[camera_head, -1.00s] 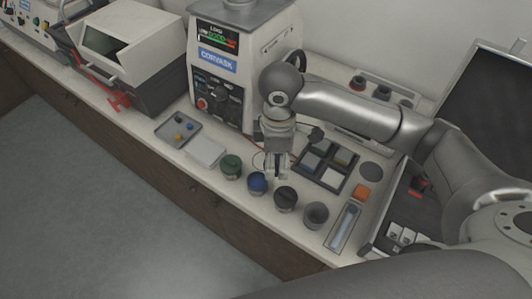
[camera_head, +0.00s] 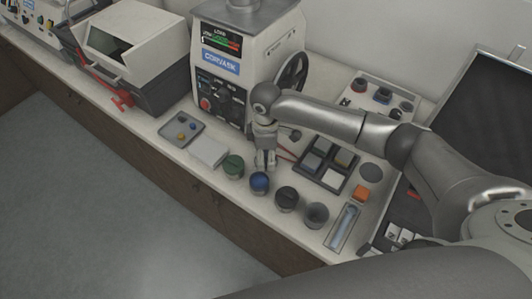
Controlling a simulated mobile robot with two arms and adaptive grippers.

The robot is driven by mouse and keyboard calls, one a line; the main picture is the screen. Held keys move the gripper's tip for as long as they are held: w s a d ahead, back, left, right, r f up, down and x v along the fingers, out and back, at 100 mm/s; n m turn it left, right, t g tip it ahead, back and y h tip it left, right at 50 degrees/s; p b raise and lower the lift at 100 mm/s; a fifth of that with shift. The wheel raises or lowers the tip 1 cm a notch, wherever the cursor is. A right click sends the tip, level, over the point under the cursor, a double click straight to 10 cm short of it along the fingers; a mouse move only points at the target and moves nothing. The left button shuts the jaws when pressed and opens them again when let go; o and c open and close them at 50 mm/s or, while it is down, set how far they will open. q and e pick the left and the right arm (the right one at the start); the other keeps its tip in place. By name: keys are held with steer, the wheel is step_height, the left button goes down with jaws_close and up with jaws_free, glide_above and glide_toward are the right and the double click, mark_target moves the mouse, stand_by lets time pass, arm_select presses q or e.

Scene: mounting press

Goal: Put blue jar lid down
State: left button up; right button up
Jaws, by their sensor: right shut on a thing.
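My right gripper (camera_head: 265,162) points down over the counter, just behind the blue-topped jar (camera_head: 259,181) in the head view. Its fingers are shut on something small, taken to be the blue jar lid. The lid's outline between the fingertips is too small to make out. The jar stands upright in a row, with a green-topped jar (camera_head: 233,167) to its left and a black jar (camera_head: 286,198) and a grey jar (camera_head: 316,214) to its right. Whether the fingertips touch the counter cannot be told. My left gripper is not in view.
The press (camera_head: 222,90) stands behind the gripper. A white pad (camera_head: 208,152) and a grey tray (camera_head: 181,129) lie to the left.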

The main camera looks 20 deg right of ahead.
mark_target(266, 156)
steer(key=shift+f, duration=0.25)
steer(key=o, duration=0.7)
step_height(266, 156, up, 12)
steer(key=b, duration=0.1)
steer(key=shift+r, duration=0.15)
steer(key=shift+s, duration=0.1)
stand_by(0.5)
